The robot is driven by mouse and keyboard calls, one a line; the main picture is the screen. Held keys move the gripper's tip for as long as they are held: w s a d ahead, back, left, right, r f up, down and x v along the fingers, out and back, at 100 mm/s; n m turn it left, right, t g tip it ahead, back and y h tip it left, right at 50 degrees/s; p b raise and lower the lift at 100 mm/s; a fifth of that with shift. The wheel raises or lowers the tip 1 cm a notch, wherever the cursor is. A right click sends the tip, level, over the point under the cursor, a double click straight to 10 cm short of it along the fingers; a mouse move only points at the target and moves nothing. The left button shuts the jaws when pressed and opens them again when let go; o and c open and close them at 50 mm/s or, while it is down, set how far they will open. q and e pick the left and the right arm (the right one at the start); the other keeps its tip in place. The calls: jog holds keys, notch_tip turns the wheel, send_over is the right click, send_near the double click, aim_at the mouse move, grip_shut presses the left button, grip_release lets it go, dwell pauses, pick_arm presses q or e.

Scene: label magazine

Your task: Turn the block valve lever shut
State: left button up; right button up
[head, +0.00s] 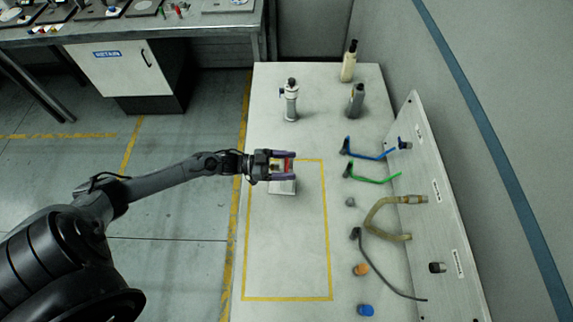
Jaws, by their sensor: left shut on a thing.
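My left gripper (289,167) is over the table, its purple fingers shut on a small red part, which looks like the valve lever (288,163). A pale metal block (284,187), seemingly the valve body, sits just below the fingers, inside the yellow taped rectangle near its far end. The fingers hide much of the lever and the top of the block, so I cannot tell the lever's angle. My right gripper is not in view.
The white table (285,270) is clear in the near part of the taped rectangle. Blue (372,155) and green (375,180) tubes, a tan hose (375,212) and caps line the right side by an upright panel (425,185). Bottles (349,62) stand at the back.

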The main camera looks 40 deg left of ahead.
pick_arm(q)
jog(key=o, duration=1)
jog(key=v, duration=1.1)
jog(key=shift+d+b, duration=0.1)
jog(key=shift+b, duration=0.3)
